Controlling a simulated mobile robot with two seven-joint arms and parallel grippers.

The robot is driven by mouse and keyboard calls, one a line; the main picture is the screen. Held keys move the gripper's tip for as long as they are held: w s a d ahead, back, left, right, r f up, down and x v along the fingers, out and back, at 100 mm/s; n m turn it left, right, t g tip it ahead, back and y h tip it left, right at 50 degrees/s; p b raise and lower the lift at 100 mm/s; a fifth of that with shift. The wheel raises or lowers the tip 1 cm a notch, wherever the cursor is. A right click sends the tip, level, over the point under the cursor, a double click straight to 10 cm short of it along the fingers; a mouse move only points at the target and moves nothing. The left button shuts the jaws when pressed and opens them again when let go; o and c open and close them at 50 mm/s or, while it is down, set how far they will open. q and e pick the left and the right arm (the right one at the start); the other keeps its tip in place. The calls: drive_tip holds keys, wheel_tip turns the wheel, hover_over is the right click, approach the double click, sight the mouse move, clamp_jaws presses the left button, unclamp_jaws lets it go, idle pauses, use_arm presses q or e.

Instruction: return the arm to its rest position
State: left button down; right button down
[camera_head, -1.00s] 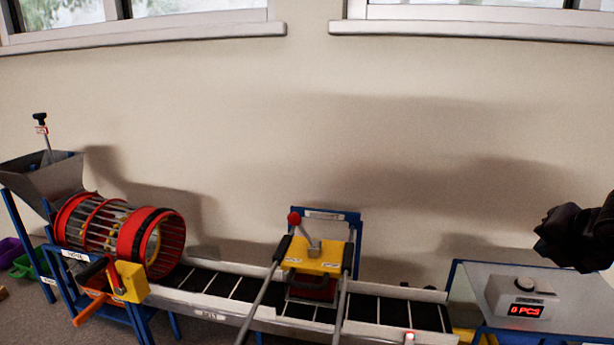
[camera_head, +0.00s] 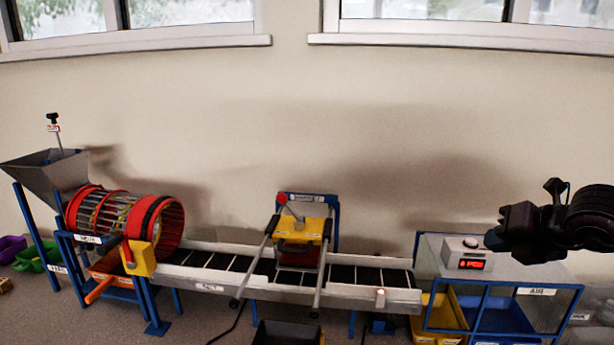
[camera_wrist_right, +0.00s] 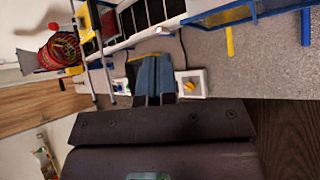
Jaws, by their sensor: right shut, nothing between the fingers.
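My right gripper (camera_head: 492,240) is at the right of the head view, its dark arm coming in from the right edge. My left gripper does not show.
A conveyor belt (camera_head: 205,286) runs along the wall under a yellow press (camera_head: 298,231). A red drum sieve (camera_head: 125,215) and grey hopper (camera_head: 45,172) stand left. A yellow bin (camera_head: 437,312) and black bin (camera_head: 287,333) are low in front. The wall above is clear.

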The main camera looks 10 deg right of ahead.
drive_tip(key=s+a+t+y, duration=0.1)
drive_tip(key=a+t+y, duration=0.2)
drive_tip(key=a+y, duration=0.6)
drive_tip(key=s+d+f+m+t+h, duration=0.25)
drive_tip(key=f+m+h, duration=0.25)
drive_tip(key=f+m, duration=0.45)
drive_tip(key=s+d+f+m+t+h, duration=0.25)
drive_tip(key=f+m+h, duration=0.25)
drive_tip(key=f+m, duration=0.45)
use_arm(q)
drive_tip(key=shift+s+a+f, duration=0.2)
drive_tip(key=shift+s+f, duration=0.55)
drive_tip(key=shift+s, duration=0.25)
use_arm(e)
drive_tip(key=s+a+f+m+g, duration=0.3)
drive_tip(key=s+a+f+m, duration=0.1)
drive_tip(key=s+f, duration=0.4)
drive_tip(key=s+a+f+m+g+h, duration=0.1)
drive_tip(key=s+a+f+m+g, duration=0.2)
drive_tip(key=s+a+f+m, duration=0.2)
drive_tip(key=s+f, duration=0.3)
drive_tip(key=f, duration=0.4)
drive_tip(key=shift+s+a+m+g, duration=0.3)
drive_tip(key=shift+a+g, duration=0.05)
drive_tip(key=shift+g, duration=0.05)
